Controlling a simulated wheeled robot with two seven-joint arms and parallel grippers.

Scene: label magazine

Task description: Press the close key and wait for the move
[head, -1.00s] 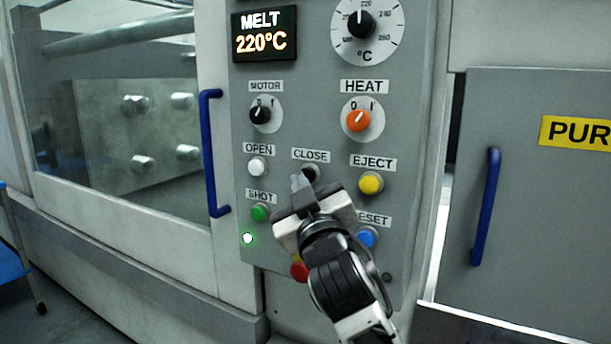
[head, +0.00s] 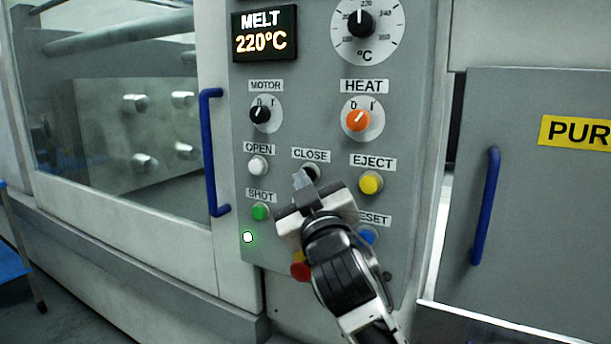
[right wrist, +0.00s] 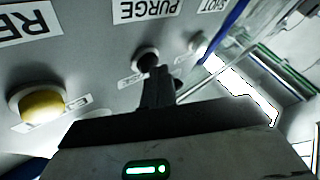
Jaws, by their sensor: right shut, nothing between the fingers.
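The close key (head: 312,172) is a dark round button under the CLOSE label (head: 311,155) on the grey panel. My right gripper (head: 301,180) is shut and empty, its fingertips just left of and below the key and partly covering it. In the right wrist view the shut fingers (right wrist: 158,72) point at the dark close key (right wrist: 147,59), with their tips at its edge. I cannot tell whether they touch it. Behind the window the metal plate (head: 105,130) with several bolts is visible. My left gripper is not in view.
Close by are the white open key (head: 258,166), yellow eject key (head: 370,183), green shot key (head: 260,212) and blue reset key (head: 367,235). A red button (head: 300,267) is partly behind my gripper. Blue handles (head: 209,150) flank the panel. A green lamp (head: 248,238) glows.

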